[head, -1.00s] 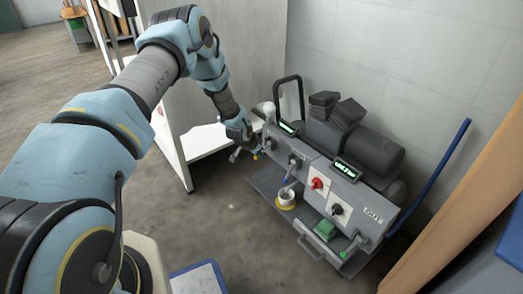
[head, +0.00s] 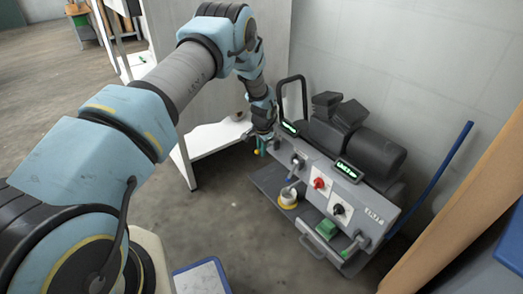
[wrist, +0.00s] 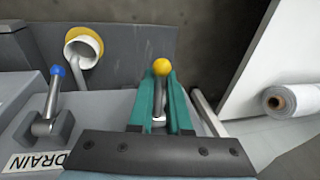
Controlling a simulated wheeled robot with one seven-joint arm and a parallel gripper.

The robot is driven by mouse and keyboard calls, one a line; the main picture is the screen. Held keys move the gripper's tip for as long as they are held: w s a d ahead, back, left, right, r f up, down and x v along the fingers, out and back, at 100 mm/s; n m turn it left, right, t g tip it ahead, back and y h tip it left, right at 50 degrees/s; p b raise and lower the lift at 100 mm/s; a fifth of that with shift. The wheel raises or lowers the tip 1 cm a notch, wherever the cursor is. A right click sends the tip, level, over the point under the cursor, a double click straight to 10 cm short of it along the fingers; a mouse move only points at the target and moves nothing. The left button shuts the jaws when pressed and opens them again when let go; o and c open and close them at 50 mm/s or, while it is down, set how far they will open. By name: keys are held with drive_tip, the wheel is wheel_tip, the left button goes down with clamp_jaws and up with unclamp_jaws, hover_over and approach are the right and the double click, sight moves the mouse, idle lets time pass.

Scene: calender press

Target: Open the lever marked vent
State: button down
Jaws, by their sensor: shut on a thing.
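A lever with a yellow ball knob (wrist: 161,67) stands between the teal fingers of my gripper (wrist: 159,92) in the wrist view. The gripper's dark body hides the lever's base and any label there, so I cannot read "vent". In the head view my gripper (head: 262,145) is at the near left end of the grey press (head: 313,178), and the yellow knob (head: 257,152) shows just below it.
A blue-knobbed lever (wrist: 56,90) marked DRAIN stands to the left in the wrist view. A white shelf unit (head: 205,141) is close on the left. Red (head: 319,184) and black (head: 338,209) knobs are on the press front.

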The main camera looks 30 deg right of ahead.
drive_tip(key=c, duration=0.9)
unclamp_jaws()
drive_tip(key=shift+o, duration=0.2)
drive_tip(key=p+v, duration=0.2)
drive_tip(key=v, duration=0.8)
drive_tip(key=shift+r+p, duration=0.3)
drive_tip(key=shift+r, duration=0.05)
